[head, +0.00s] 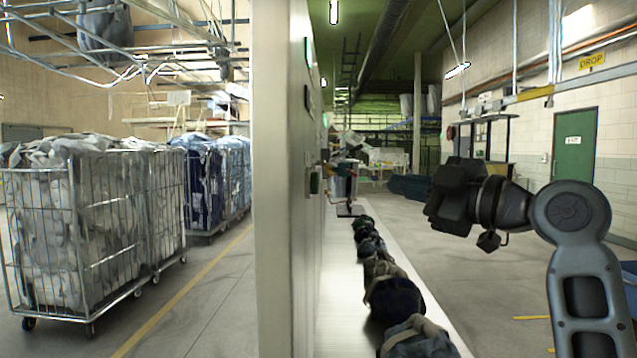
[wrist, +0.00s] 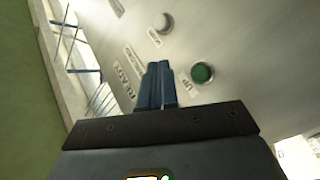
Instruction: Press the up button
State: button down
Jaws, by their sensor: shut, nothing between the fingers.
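The up button (wrist: 202,73) is a round green button with a pale rim, on a light grey panel (wrist: 215,30) in the wrist view. A label that reads UP sits beside it. My gripper (wrist: 159,68) is shut and empty, with its blue fingers together. In the picture the fingertips lie just left of the green button; I see no contact, and the distance to the panel is hard to judge. In the head view my dark gripper (head: 450,195) is at the right, over the floor. I cannot make out the green button for certain there.
A second, pale round button (wrist: 161,23) and printed labels are on the same panel. In the head view, a conveyor (head: 335,300) with several sling bags (head: 390,290) runs along a white wall (head: 280,180). Wire carts (head: 90,230) stand left; open floor lies right.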

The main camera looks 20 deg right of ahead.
aim_at(314, 183)
jog(key=shift+a, duration=0.1)
jog(key=w+a+p, duration=0.1)
jog(key=w+a, duration=0.1)
jog(key=a, duration=0.6)
jog(key=shift+w+p, duration=0.35)
jog(key=shift+a, duration=0.2)
dwell(1.8)
jog(key=shift+w+a, duration=0.15)
jog(key=shift+a, duration=0.15)
